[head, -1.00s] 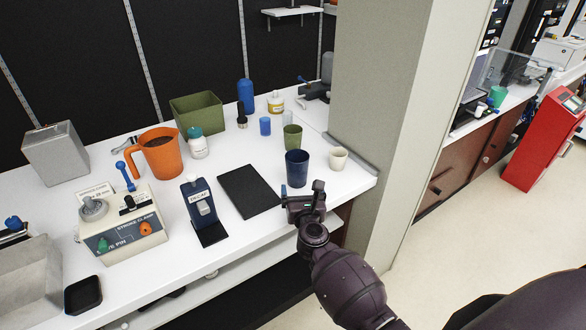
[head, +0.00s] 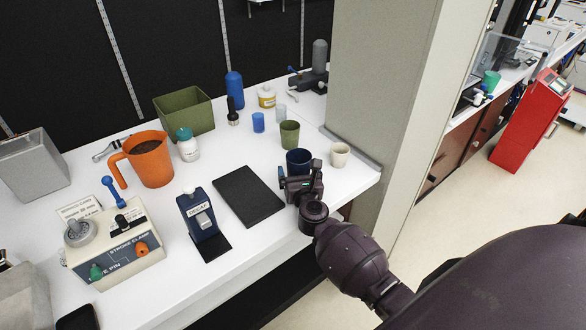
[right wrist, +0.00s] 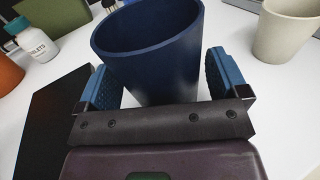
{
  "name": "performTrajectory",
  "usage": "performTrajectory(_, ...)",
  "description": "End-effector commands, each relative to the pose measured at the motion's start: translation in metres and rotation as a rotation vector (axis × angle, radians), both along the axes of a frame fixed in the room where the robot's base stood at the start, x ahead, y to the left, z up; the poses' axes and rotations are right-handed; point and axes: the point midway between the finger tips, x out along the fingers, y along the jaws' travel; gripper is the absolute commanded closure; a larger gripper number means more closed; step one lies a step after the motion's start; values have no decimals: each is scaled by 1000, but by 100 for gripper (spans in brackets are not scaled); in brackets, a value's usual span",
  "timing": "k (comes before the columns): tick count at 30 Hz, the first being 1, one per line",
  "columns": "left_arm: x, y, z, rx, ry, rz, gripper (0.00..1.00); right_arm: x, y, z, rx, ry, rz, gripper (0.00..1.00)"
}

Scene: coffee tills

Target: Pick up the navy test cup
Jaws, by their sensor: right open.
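The navy test cup (head: 298,157) stands upright near the front right of the white counter, partly hidden behind my right gripper in the head view. My right gripper (head: 299,178) is open at the cup's near side. In the right wrist view the navy cup (right wrist: 152,50) fills the middle, with the blue finger pads of my right gripper (right wrist: 160,85) on either side of its lower part. Dark gaps or contact at the pads are hard to judge. My left gripper is not in view.
A cream cup (head: 340,155) stands close to the right of the navy cup, and a green cup (head: 289,134) behind it. A black mat (head: 248,195) lies to the left. A grey pillar (head: 375,100) rises at the right. The counter's front edge is near my wrist.

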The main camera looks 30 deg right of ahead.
Motion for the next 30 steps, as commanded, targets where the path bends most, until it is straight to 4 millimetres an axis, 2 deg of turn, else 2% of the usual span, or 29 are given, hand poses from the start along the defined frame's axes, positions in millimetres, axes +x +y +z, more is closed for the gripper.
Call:
performTrajectory(3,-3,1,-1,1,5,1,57,0,0,0,0,0,0,8)
performTrajectory(12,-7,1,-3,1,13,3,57,0,0,0,0,0,0,54)
performTrajectory(14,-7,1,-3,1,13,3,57,0,0,0,0,0,0,61)
performTrajectory(23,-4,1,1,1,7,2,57,0,0,5,-1,-2,0,62)
performTrajectory(26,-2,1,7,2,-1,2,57,1,0,15,0,-5,-1,62)
performTrajectory(30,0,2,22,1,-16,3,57,1,1,38,1,-8,0,62)
